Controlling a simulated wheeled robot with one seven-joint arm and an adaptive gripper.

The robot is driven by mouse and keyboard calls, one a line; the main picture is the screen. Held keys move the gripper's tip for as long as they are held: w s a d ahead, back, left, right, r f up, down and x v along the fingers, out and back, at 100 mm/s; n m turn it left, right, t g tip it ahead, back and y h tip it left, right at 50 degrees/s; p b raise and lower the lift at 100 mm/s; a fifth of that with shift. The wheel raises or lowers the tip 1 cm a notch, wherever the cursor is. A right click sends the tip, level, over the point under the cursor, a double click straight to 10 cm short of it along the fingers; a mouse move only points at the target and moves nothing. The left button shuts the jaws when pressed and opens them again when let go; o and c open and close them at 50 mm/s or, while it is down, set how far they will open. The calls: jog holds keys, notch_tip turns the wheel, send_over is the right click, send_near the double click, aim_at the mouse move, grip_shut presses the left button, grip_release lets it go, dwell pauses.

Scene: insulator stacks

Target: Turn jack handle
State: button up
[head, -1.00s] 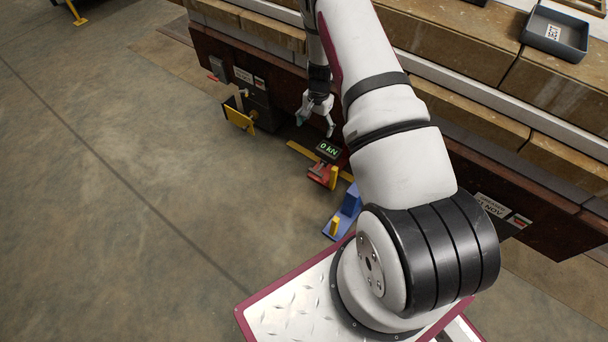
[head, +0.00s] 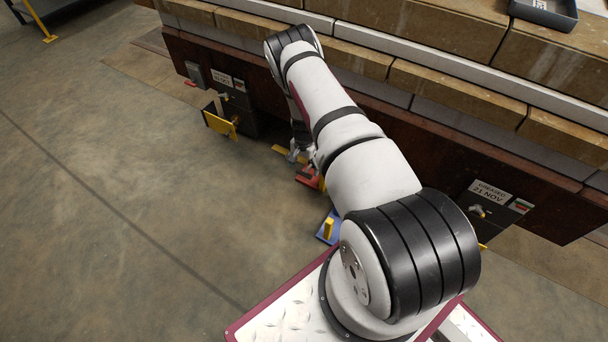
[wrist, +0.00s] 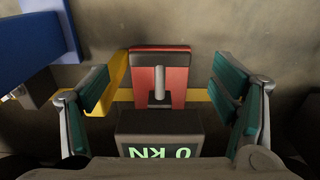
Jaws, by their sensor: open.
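My gripper (wrist: 165,98) is open, its two teal-padded fingers apart at the left and right of the wrist view. Between and beyond them stands a red block (wrist: 176,58) with a short grey upright pin or lever (wrist: 159,84) on its face. The fingers do not touch it. A dark box with a green "0 kN" display (wrist: 159,151), upside down, sits nearer the camera. In the head view my gripper (head: 293,153) is low by the red unit (head: 308,177), mostly hidden behind my arm. I cannot tell which part is the jack handle.
A blue unit (head: 328,228) with a yellow part stands close by, also at the left of the wrist view (wrist: 32,50). A black box with a yellow plate (head: 220,124) is farther left. The brown beam (head: 400,130) runs behind. Floor at left is clear.

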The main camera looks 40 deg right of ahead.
aim_at(305, 175)
jog(key=shift+f+b, duration=0.55)
jog(key=shift+f, duration=1.1)
jog(key=c, duration=1.2)
jog(key=shift+o, duration=0.2)
jog(key=shift+s+d+t, duration=0.1)
jog(key=shift+d+t, duration=0.05)
jog(key=shift+t, duration=0.25)
jog(key=shift+s+d+t+y, duration=0.1)
jog(key=shift+s+t+y, duration=0.05)
jog(key=shift+t+y, duration=0.2)
jog(key=shift+s+f+t+y, duration=0.15)
jog(key=shift+t+y, duration=0.1)
jog(key=shift+t, duration=0.45)
jog(key=shift+s+r+t+y, duration=0.1)
jog(key=shift+t+y, duration=0.1)
jog(key=shift+t, duration=0.45)
jog(key=shift+s+d+f+t+y, duration=0.1)
jog(key=shift+t+y, duration=0.15)
jog(key=shift+t, duration=0.4)
jog(key=shift+s+a+f+t+y, duration=0.1)
jog(key=shift+t+y, duration=0.1)
jog(key=shift+t, duration=0.5)
jog(key=shift+s+d+f+t+y, duration=0.1)
jog(key=shift+t+y, duration=0.15)
jog(key=shift+t, duration=0.7)
